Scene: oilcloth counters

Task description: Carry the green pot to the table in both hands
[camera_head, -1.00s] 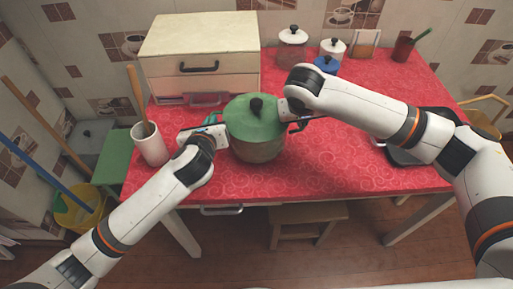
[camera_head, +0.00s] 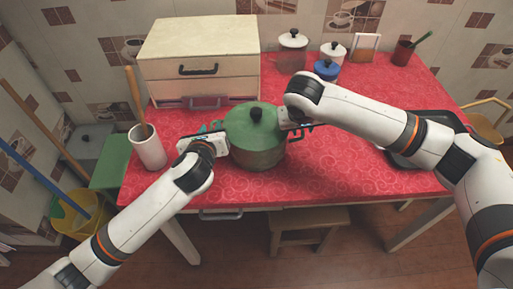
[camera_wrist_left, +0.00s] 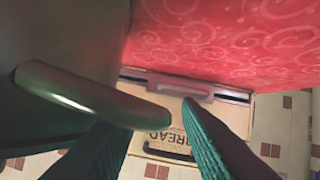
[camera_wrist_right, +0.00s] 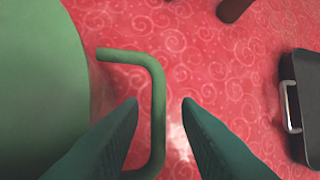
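The green pot (camera_head: 258,155) with its green lid and dark knob stands upright on the red table (camera_head: 340,165), near the front edge. My left gripper (camera_head: 214,138) is at the pot's left side. In the left wrist view its fingers (camera_wrist_left: 160,125) are apart, with the end of a pot handle (camera_wrist_left: 85,95) close by; I cannot tell if it lies between them. My right gripper (camera_head: 291,122) is at the right side. In the right wrist view its fingers (camera_wrist_right: 160,110) are spread on both sides of the other handle (camera_wrist_right: 157,90), with gaps showing.
A bread box (camera_head: 200,60) stands behind the pot. A white holder (camera_head: 148,148) with a wooden utensil is at left. A black tray (camera_head: 418,152) lies at right.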

